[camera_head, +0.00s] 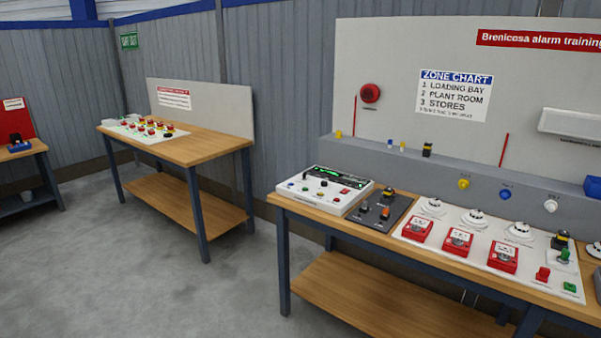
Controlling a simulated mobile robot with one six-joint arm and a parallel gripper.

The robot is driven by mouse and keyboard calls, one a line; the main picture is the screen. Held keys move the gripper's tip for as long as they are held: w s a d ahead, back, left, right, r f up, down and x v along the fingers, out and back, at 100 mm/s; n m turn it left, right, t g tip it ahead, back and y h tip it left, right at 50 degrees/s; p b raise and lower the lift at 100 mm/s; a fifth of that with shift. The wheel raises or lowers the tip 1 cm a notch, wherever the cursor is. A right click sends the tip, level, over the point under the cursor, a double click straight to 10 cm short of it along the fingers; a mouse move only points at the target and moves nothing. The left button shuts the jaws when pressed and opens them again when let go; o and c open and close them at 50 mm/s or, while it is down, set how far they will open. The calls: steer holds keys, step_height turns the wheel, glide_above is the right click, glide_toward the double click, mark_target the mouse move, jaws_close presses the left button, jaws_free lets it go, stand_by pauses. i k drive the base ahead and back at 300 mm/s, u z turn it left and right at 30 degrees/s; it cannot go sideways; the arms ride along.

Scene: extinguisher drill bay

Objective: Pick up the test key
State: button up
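I cannot tell for certain which thing is the test key; nothing is large enough to show a clear key shape. Small candidate pieces lie on the right workbench (285,201). A small red piece (542,274) and a small green piece (570,287) are on the white board (465,270) at its right. A dark plate (364,221) left of that board bears small black and orange pieces. A white control panel (337,204) with a lit green display stands at the bench's left end. My gripper is not in view.
Red call points (458,241) and white detectors (476,217) sit on the white board. A grey ledge (400,168) and upright panel (400,50) rise behind. Another wooden bench (200,150) stands at the back left. The grey floor (130,270) between is clear.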

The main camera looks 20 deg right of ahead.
mark_target(565, 254)
steer(key=z, duration=0.65)
steer(key=i, duration=0.85)
steer(key=z, duration=0.5)
